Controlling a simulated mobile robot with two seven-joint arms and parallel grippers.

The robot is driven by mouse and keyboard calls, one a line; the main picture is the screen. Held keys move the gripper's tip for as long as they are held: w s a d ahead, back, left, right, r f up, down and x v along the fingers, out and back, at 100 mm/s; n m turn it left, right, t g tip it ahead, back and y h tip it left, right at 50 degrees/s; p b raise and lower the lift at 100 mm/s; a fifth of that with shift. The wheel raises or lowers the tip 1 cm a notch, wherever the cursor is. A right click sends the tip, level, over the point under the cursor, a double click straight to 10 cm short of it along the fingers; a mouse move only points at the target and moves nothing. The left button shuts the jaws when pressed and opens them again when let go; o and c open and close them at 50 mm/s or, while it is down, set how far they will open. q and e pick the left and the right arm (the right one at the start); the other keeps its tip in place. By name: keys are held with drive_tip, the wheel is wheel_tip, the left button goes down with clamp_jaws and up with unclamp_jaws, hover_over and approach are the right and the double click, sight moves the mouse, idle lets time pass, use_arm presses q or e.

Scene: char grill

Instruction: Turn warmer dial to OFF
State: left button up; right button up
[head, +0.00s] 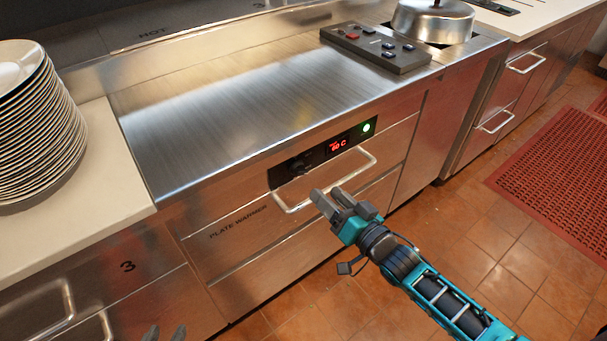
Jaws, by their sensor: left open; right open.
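The plate warmer's black control panel (322,152) is on the steel front below the counter. Its dark round dial (298,164) is at the panel's left end; its pointer setting is too small to read. A red display (339,145) is lit with a temperature in C, and a green light (368,127) glows at the right end. My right gripper (328,197) is open and empty, in front of the drawer handle, below and right of the dial; I cannot tell whether it touches the handle. My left gripper (165,334) is open at the bottom edge, with only its fingertips in view.
The drawer handle (362,172) sticks out just below the panel. A plate stack (38,130) stands on the white counter at left. A grey button box (376,48) and a metal lid (433,20) are at the back right. The steel counter (235,105) is bare.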

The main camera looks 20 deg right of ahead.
sight(304, 172)
drive_tip(key=b+x, duration=0.1)
drive_tip(key=x, duration=0.6)
drive_tip(key=shift+w+a, duration=0.1)
drive_tip(key=shift+w, duration=0.15)
use_arm(q)
drive_tip(key=shift+w+d, duration=0.35)
drive_tip(key=shift+w, duration=0.1)
use_arm(e)
drive_tip(key=shift+w+a, duration=0.2)
drive_tip(key=shift+w, duration=0.35)
drive_tip(key=shift+c, duration=0.2)
drive_tip(key=c, duration=1)
use_arm(q)
drive_tip(key=shift+s+a+f, duration=0.15)
drive_tip(key=shift+s+f, duration=0.05)
drive_tip(key=shift+f, duration=0.05)
